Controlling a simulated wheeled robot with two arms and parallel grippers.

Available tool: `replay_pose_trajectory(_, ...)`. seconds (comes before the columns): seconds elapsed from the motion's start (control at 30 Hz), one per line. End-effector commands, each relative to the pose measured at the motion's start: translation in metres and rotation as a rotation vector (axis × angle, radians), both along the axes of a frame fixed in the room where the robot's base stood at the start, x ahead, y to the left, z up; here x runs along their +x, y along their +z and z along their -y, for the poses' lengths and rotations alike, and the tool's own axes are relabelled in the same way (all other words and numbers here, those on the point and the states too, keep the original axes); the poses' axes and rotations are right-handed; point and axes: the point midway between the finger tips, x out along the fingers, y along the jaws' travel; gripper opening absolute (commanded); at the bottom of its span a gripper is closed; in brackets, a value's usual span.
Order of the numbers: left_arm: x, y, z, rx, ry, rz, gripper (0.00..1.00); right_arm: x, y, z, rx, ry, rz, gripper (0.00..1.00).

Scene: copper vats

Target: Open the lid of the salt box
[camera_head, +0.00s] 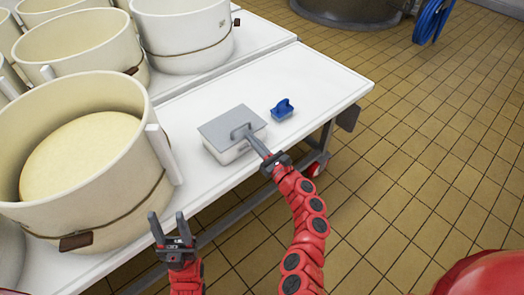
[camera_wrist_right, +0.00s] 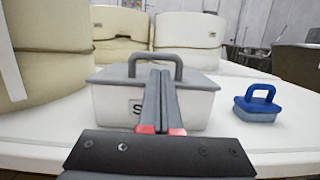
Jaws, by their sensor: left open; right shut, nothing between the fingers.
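The salt box stands on the white table, a white box (camera_wrist_right: 203,113) with a flat grey lid (camera_head: 222,124) and a grey arched handle on top. The lid lies flat on the box. My right gripper (camera_head: 252,137) is shut and empty, its fingers pointing at the handle. In the right wrist view its fingers (camera_wrist_right: 160,75) overlap the front of the box and the handle; I cannot tell whether they touch. Part of the box's label is hidden behind them. My left gripper (camera_head: 168,223) is open and empty, in front of the table's near edge, left of the box.
A small blue-handled item (camera_head: 283,109) sits right of the box; it also shows in the right wrist view (camera_wrist_right: 257,104). A large cream tub (camera_head: 92,160) with a yellowish round inside stands at left, with several more tubs behind. The table's far right is clear.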

Motion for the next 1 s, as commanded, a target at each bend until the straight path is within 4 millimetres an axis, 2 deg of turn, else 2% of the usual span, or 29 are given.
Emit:
replay_pose_trajectory(0.2, 0.000, -0.005, 0.000, 0.000, 0.000, 0.000, 0.50, 0.014, 0.003, -0.010, -0.002, 0.001, 0.001, 0.00)
replay_pose_trajectory(0.57, 0.000, -0.004, 0.000, 0.000, 0.000, 0.000, 0.50, 0.015, 0.004, -0.010, -0.002, -0.001, -0.001, 0.00)
replay_pose_trajectory(0.67, 0.000, 0.000, 0.000, 0.000, 0.000, 0.000, 0.50, 0.015, 0.006, -0.010, -0.005, -0.001, -0.004, 0.00)
replay_pose_trajectory(0.87, 0.000, 0.023, 0.000, 0.000, 0.000, 0.000, 0.50, 0.016, 0.016, -0.011, -0.026, -0.001, -0.032, 0.00)
replay_pose_trajectory(1.0, 0.000, 0.028, 0.000, 0.000, 0.000, 0.000, 0.50, 0.016, 0.015, -0.011, -0.034, -0.001, -0.045, 0.00)
